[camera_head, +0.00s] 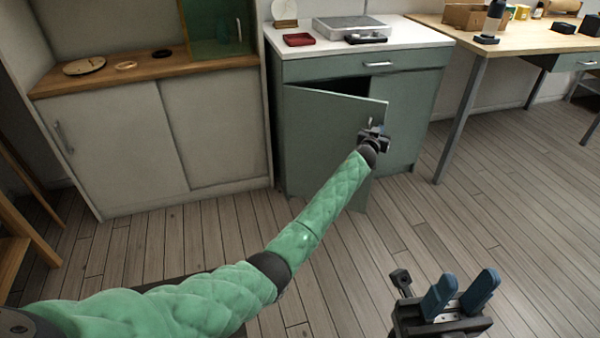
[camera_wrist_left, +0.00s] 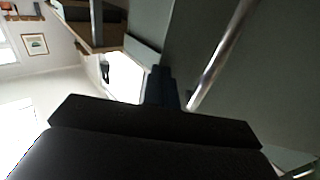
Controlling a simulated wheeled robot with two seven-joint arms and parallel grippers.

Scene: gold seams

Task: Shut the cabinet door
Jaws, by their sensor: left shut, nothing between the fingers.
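The grey-green cabinet door (camera_head: 325,130) stands partly open on the lower left of the white-topped cabinet (camera_head: 410,115), hinged at its left edge. A dark gap shows above it. My left gripper (camera_head: 375,137) is at the door's free right edge, close to its handle (camera_head: 370,122). In the left wrist view the left gripper's fingers (camera_wrist_left: 162,88) are together, beside the shiny bar handle (camera_wrist_left: 222,55). I cannot tell whether they touch the door. My right gripper (camera_head: 460,296) is open and empty above the floor at the lower right, away from the cabinet.
A drawer with a handle (camera_head: 378,64) is above the door. A metal box (camera_head: 350,27) and a red tray (camera_head: 299,40) sit on top. A pale sliding-door cabinet (camera_head: 160,130) stands left, a wooden table (camera_head: 520,38) right. The floor (camera_head: 420,220) in front is clear.

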